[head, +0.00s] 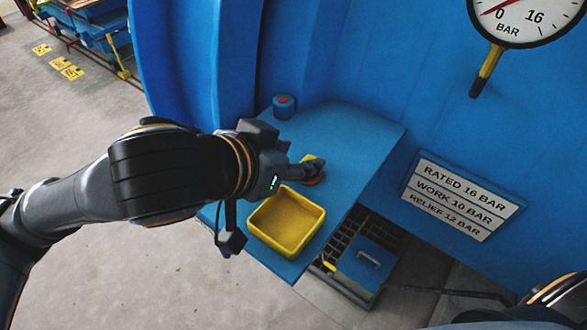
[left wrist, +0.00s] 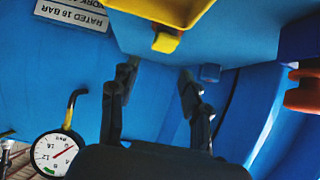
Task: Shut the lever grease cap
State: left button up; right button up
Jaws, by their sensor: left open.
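A red round part with a yellow piece (head: 316,181) sits on the blue shelf (head: 350,135), partly hidden by my left gripper; I take it for the lever grease cap. My left gripper (head: 312,169) is at this part in the head view. In the left wrist view the gripper (left wrist: 158,82) is open, with nothing seen between its fingers. A yellow tab (left wrist: 165,42) shows beyond the fingers there. I cannot tell whether a finger touches the cap. My right gripper is out of view.
A yellow tray (head: 262,238) stands on the shelf's near end. A pressure gauge (head: 520,15) and a rating plate (head: 462,196) are on the blue wall. A blue-lidded crate (head: 365,262) is below the shelf.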

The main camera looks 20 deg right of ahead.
pick_arm(q)
notch_tip(320, 180, up, 6)
jog(key=shift+f, duration=0.1)
dwell(0.5)
